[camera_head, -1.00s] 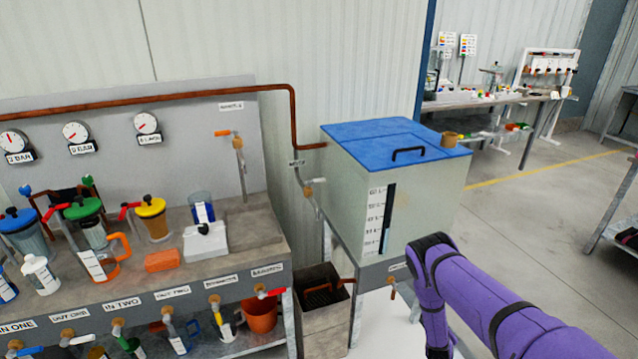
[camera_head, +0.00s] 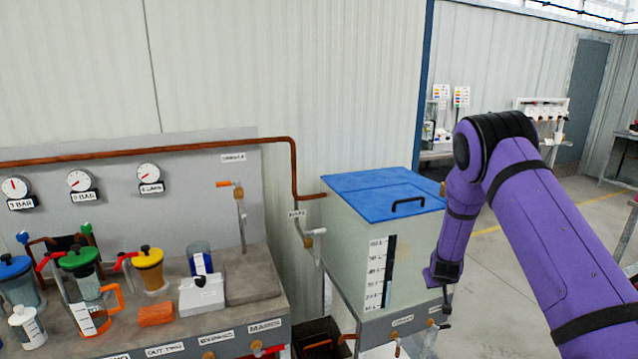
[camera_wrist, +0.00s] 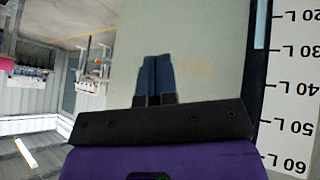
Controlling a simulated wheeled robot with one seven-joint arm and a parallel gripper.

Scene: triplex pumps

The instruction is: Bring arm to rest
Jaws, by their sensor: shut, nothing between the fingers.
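My purple arm reaches in from the right in the head view, with its elbow raised and its forearm hanging down. My gripper (camera_head: 446,305) points downward in front of the right side of the tank (camera_head: 350,240), near the tank's lower front edge. In the wrist view the two dark fingers (camera_wrist: 156,78) are together with nothing between them. They show against the tank's pale wall, beside its litre scale (camera_wrist: 290,90). I cannot tell the exact gap between gripper and tank.
The tank has a blue lid (camera_head: 385,190) with a black handle. A pump bench (camera_head: 225,325) with colored-lid jugs, an orange block (camera_head: 155,314) and valves stands at left. Gauges (camera_head: 80,180) hang on its back panel. Open floor (camera_head: 500,270) lies to the right.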

